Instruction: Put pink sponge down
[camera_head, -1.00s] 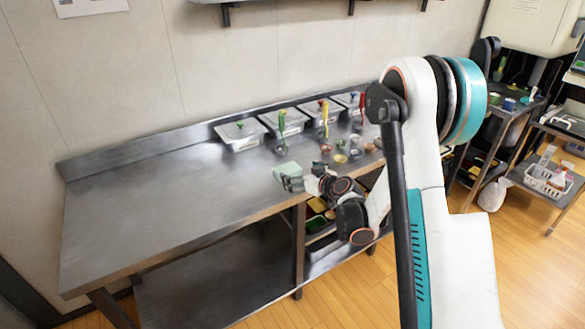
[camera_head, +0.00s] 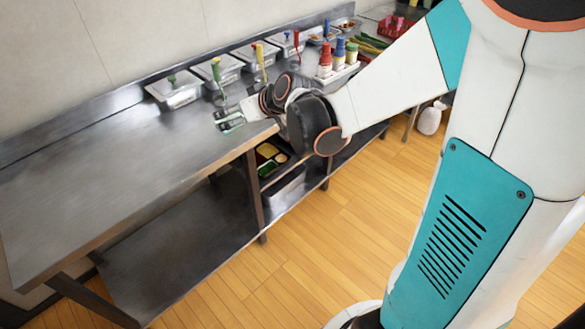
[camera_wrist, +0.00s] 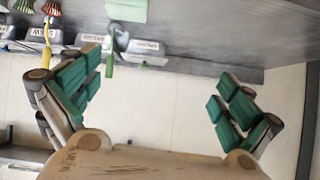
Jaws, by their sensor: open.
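My gripper (camera_head: 230,120) is at the right part of the steel table (camera_head: 110,160), near its front edge, in the head view. In the wrist view my gripper (camera_wrist: 158,100) has its two fingers with green pads spread wide apart. Nothing is seen between them. I cannot see a pink sponge in either view. In the head view my wrist and arm cover part of the table, so something behind them may be hidden. I cannot tell how far the fingertips are above the table.
Lidded pans (camera_head: 175,90) stand along the back of the table, with a green-handled utensil (camera_head: 217,72) and a yellow-handled one (camera_head: 260,58). A bottle rack (camera_head: 338,72) stands to the right. Trays (camera_head: 268,155) are on the lower shelf. The table's left part is clear.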

